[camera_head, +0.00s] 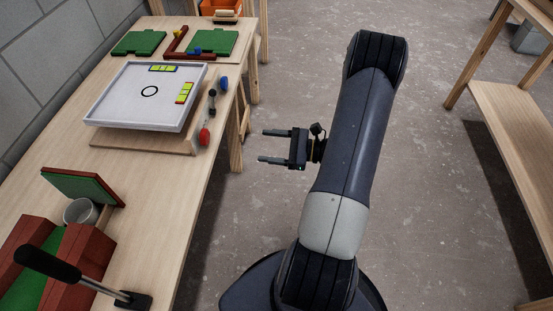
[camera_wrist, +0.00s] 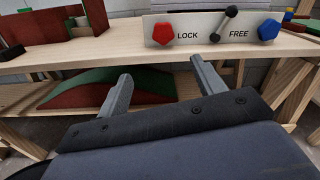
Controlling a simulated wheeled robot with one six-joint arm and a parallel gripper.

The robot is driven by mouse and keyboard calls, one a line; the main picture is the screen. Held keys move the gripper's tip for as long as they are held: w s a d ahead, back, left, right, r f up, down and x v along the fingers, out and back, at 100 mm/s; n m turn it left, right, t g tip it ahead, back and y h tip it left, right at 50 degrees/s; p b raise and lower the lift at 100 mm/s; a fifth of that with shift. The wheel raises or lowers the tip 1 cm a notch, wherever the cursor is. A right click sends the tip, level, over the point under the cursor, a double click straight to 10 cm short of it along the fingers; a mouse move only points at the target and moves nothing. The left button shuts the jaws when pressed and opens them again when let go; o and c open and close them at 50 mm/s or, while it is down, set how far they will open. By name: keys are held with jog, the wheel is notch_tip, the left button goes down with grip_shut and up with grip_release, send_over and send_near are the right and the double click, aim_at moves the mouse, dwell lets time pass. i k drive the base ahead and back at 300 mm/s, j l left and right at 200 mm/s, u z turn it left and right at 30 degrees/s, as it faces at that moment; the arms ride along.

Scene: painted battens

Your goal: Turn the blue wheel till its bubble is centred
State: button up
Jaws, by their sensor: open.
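The blue wheel (camera_head: 224,84) is on the right front edge of the white levelling board's base; it also shows in the wrist view (camera_wrist: 268,30), right of the word FREE. A red wheel (camera_head: 204,137) sits at the nearer end of that edge, beside LOCK. A black lever (camera_wrist: 225,24) stands tilted between the two words. The white board (camera_head: 125,112) carries a black ring and two yellow-green vials, one at the back (camera_head: 163,68) and one at the right (camera_head: 185,92). Their bubbles are too small to judge. My gripper (camera_head: 262,146) is open and empty, off the bench edge, apart from both wheels.
The wooden bench (camera_head: 150,200) runs along the block wall. Green plates (camera_head: 139,43) and a red angled piece lie behind the board. A grey cup (camera_head: 80,211), red blocks and a black-handled tool (camera_head: 48,264) stand nearer. Another wooden bench (camera_head: 510,120) is at right; floor between is clear.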

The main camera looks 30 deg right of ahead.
aim_at(224, 82)
jog(key=i+l+u, duration=0.45)
jog(key=i+l, duration=0.3)
jog(key=l, duration=0.1)
